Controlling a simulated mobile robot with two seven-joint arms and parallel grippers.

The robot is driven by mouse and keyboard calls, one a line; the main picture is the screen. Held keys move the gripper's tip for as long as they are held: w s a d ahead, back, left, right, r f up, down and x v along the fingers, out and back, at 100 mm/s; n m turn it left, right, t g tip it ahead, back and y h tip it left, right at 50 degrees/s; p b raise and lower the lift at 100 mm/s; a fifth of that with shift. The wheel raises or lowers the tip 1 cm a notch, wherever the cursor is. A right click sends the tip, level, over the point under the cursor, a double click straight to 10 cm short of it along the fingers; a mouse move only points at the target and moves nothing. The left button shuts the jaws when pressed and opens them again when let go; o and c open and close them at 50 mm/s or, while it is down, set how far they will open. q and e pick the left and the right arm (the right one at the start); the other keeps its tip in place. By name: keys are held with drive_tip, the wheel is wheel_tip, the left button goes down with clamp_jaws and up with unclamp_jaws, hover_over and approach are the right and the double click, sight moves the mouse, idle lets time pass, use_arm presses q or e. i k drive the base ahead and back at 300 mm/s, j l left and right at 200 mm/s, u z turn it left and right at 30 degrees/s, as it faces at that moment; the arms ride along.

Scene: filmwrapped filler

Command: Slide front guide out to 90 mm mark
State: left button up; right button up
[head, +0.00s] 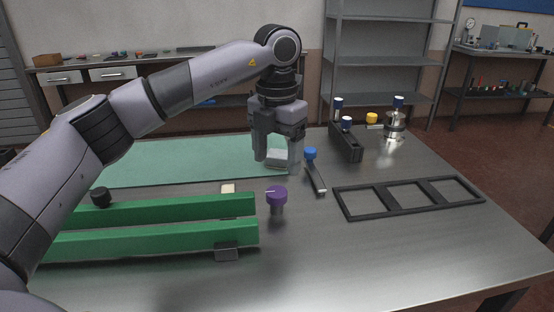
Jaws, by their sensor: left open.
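Two long green guide rails lie parallel on the metal table at the left. The front guide (150,240) is the nearer one, with a dark bracket (227,253) at its right end. The rear guide (165,211) lies just behind it. A purple knob (276,194) stands right of the rails' ends. No scale or 90 mm mark is readable. My left gripper (277,163) points down, open, behind the purple knob and apart from both guides, over the right end of the green mat. A pale, clear-looking piece shows between its fingers; whether they touch it I cannot tell.
A black three-window frame (410,197) lies at the right. A blue-knobbed lever (315,172), a dark block with knobs (346,143) and a metal fixture (395,125) stand toward the back. The green mat (170,165) looks bare. The table's front right is clear.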

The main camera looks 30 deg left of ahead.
sight(102, 213)
drive_tip(key=k, duration=1)
